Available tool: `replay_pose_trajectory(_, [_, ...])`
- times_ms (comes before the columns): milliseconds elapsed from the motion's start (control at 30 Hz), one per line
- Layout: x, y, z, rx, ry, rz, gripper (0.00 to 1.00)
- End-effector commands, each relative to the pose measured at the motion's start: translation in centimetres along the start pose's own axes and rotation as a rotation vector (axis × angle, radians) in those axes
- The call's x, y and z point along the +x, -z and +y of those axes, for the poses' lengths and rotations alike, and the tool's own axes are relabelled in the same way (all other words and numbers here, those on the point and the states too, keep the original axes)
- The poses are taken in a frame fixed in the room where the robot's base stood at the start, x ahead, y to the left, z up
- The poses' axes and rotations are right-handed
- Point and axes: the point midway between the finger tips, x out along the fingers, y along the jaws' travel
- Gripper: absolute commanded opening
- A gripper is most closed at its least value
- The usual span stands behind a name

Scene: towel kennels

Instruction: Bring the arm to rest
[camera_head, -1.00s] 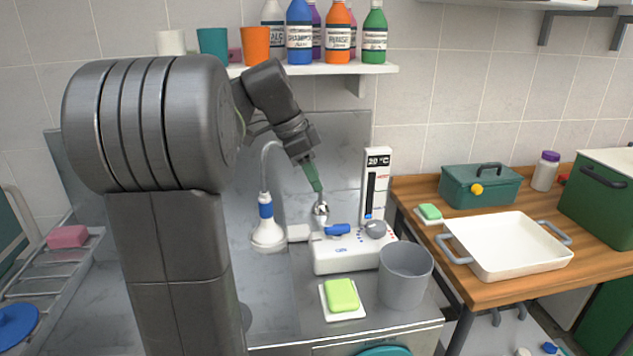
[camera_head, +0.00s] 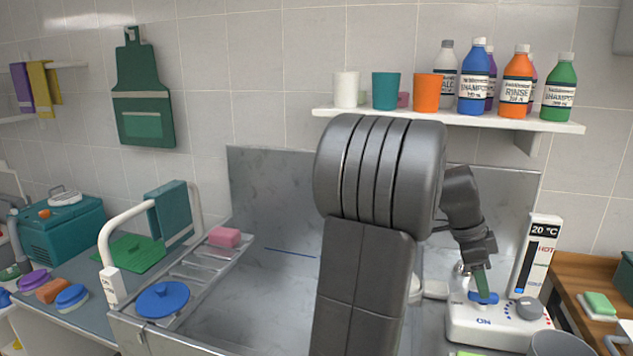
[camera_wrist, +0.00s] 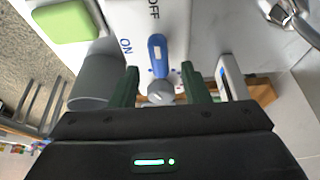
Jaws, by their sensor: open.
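My gripper (camera_head: 482,292) is at the right in the head view, low over the white control box (camera_head: 500,335), with its green fingers close to the blue lever (camera_head: 472,297). The wrist view shows the two green fingers (camera_wrist: 160,80) apart, with nothing held between them. The same blue lever (camera_wrist: 157,47) lies ahead of the gap, between the ON and OFF marks, and a grey knob (camera_wrist: 160,92) shows between the fingers. Whether a finger touches the lever I cannot tell. My arm hides part of the steel tub.
A thermometer panel (camera_head: 537,255) reading 20 °C stands beside the box, and a grey cup (camera_head: 558,343) in front. A shelf (camera_head: 440,118) with bottles and cups hangs above. A blue disc (camera_head: 162,298) and pink sponge (camera_head: 224,237) lie left on the rack.

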Motion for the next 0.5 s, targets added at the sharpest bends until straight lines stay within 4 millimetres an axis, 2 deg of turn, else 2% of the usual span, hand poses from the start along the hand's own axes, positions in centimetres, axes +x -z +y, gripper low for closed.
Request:
replay_pose_trajectory(33, [0.8, 0.0, 0.1, 0.0, -0.004, -0.001, 0.42])
replay_pose_trajectory(200, [2.3, 0.0, 0.0, -0.001, -0.002, -0.001, 0.42])
replay_pose_trajectory(500, [2.5, 0.0, 0.0, -0.009, 0.003, -0.001, 0.42])
